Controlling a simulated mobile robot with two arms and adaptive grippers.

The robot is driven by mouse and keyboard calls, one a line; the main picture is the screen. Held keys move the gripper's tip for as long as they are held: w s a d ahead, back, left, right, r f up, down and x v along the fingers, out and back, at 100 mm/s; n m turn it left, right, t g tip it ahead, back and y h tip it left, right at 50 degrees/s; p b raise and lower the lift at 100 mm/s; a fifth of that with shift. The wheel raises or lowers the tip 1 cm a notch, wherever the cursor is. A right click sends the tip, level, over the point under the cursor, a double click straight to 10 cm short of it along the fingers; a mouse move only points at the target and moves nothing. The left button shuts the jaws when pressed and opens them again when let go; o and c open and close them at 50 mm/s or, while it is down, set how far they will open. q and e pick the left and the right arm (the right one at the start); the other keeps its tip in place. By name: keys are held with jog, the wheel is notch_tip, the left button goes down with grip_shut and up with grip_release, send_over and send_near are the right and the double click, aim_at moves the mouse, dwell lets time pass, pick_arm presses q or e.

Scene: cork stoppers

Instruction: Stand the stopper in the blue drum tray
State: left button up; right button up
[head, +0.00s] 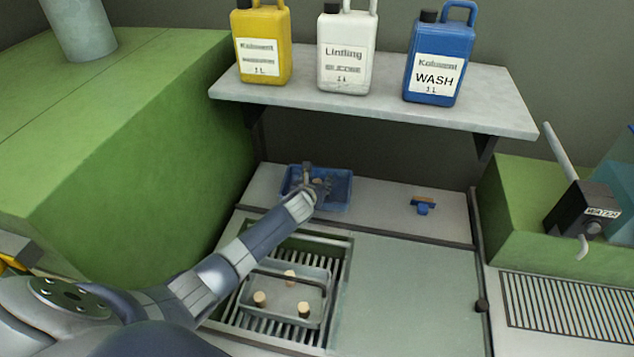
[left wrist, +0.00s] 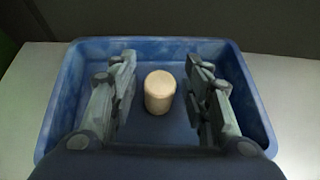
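The blue tray (head: 343,201) sits on the ledge below the shelf; its rim also shows in the left wrist view (left wrist: 255,95). A pale cork stopper (left wrist: 160,92) stands upright on the tray's floor in the left wrist view. My left gripper (head: 316,184) is over the tray. In the left wrist view the fingers (left wrist: 160,98) are open, one on each side of the stopper, with a gap on both sides. In the head view my gripper largely hides the stopper. My right gripper is not in view.
A shallow tray (head: 276,311) with several stoppers, including one stopper (head: 260,299), lies on a slatted rack at lower left. A small blue brush-like thing (head: 423,206) lies right of the blue tray. The shelf (head: 380,98) with yellow, white and blue jugs overhangs behind.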

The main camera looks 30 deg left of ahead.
pick_arm(q)
jog(key=shift+r, duration=0.15)
jog(key=shift+s+r, duration=0.2)
jog(key=shift+s, duration=0.25)
jog(key=v, duration=1.1)
jog(key=shift+d, duration=0.1)
jog(key=shift+s+f, duration=0.1)
jog(key=shift+s, duration=0.05)
